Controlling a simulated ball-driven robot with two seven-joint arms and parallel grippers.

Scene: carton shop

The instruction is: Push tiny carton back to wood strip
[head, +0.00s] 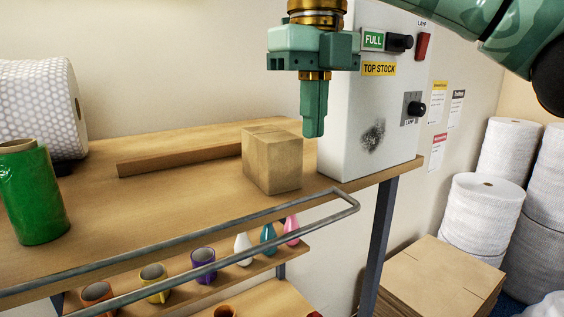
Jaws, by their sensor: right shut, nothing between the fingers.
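The tiny carton (272,163) is a small brown box standing upright on the wooden shelf top (130,215), near its right end. The wood strip (180,160) lies along the shelf top behind and to the left of the carton; the carton hides its right end. My right gripper (314,134) points down with its fingers shut and empty. It shows just right of the carton's upper part, in front of the white cabinet; I cannot tell whether it touches the carton. My left gripper is not in view.
A white cabinet (375,120) with switches stands right of the carton. A metal rail (200,238) runs along the shelf's front edge. A green roll (33,193) and bubble wrap (40,100) stand at left. Cups and small vases sit below.

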